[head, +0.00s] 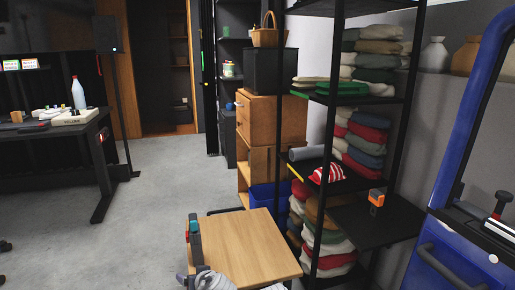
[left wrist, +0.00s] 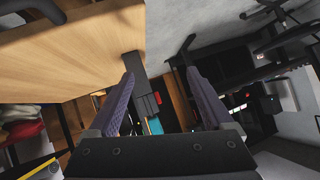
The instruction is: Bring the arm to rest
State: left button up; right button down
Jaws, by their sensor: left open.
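My left gripper (left wrist: 160,76) is open, its two purple-grey fingers spread apart in the left wrist view. Nothing touches both fingers. Between them, farther off, shows a dark bar with red and teal parts (left wrist: 146,100) by the edge of a wooden tabletop (left wrist: 70,50). The same bar stands upright at the tabletop's left edge in the head view (head: 194,240). A pale, ribbed part (head: 213,281) at the bottom of the head view may be my arm. The left fingers cannot be made out there. My right gripper is in neither view.
A blue car door (head: 450,255) stands at the right. A black shelf rack (head: 385,225) with folded cloths and an orange-black item (head: 376,198) is right of the tabletop (head: 250,245). A dark desk (head: 85,130) with a white bottle (head: 78,93) is far left. The grey floor between is clear.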

pick_arm(q)
jog(key=s+d+m+g+h+p, duration=0.3)
jog(key=s+d+m+g+p, duration=0.15)
jog(key=s+d, duration=0.35)
jog(key=s+d+m+g+h+p, duration=0.3)
jog(key=s+d+g, duration=0.25)
jog(key=s, duration=0.45)
notch_tip(320, 180, up, 36)
jog(key=p, duration=3.7)
jog(key=shift+r+t, duration=0.25)
jog(key=shift+t, duration=0.05)
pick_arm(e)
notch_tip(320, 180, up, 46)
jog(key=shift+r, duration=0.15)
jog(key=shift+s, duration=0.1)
